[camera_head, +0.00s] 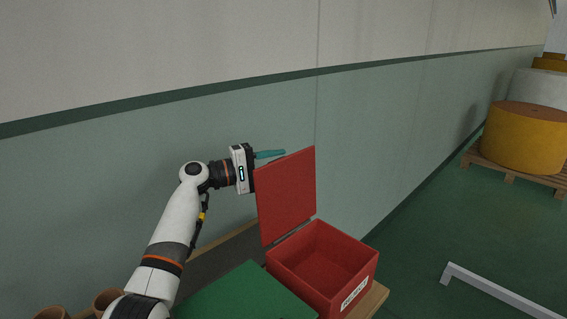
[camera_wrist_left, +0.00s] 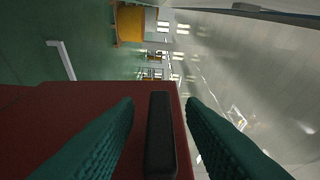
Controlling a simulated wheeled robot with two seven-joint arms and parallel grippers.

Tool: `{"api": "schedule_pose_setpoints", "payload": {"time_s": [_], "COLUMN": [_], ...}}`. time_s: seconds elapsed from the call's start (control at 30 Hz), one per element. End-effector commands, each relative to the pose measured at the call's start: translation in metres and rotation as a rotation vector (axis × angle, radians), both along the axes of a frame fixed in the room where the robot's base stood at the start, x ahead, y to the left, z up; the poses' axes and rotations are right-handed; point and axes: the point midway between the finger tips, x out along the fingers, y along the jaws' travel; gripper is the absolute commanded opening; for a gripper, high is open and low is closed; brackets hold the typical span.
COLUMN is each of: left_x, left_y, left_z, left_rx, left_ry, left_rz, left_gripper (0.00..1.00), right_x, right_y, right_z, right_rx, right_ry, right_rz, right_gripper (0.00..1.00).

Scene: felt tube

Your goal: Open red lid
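The red box (camera_head: 330,262) sits on a wooden surface with its red lid (camera_head: 286,195) standing raised, near upright, at its left side. The box looks empty inside and has a white label on its front. My left gripper (camera_head: 270,154) is behind the lid's upper edge, with one teal finger showing above it. In the left wrist view the two teal fingers (camera_wrist_left: 160,118) are apart, with the red lid (camera_wrist_left: 75,110) and a dark bar between and below them. I cannot tell whether the fingers touch the lid. My right gripper is not in view.
A green panel (camera_head: 240,293) lies left of the box, with brown tubes (camera_head: 107,299) at the lower left. The wall (camera_head: 150,140) is close behind my left arm. A yellow roll on a pallet (camera_head: 525,138) and a grey floor rail (camera_head: 500,292) stand to the right.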

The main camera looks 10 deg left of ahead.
Motion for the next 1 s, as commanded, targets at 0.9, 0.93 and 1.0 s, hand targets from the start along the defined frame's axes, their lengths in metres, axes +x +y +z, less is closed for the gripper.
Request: {"api": "schedule_pose_setpoints", "payload": {"time_s": [0.9,0.93,1.0], "left_x": [-0.049,-0.049,-0.049], "left_y": [0.079,0.079,0.079], "left_z": [-0.003,-0.003,-0.003], "left_rx": [-0.001,-0.001,0.000], "left_ry": [-0.001,-0.001,-0.001], "left_rz": [0.000,0.000,0.000], "left_gripper": [0.36,0.36,0.36], "right_x": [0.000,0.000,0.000], "right_y": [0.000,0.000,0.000], "right_z": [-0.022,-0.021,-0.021], "right_rx": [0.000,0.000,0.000], "right_ry": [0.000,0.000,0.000], "right_rz": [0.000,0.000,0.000], "right_gripper": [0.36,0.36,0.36]}}
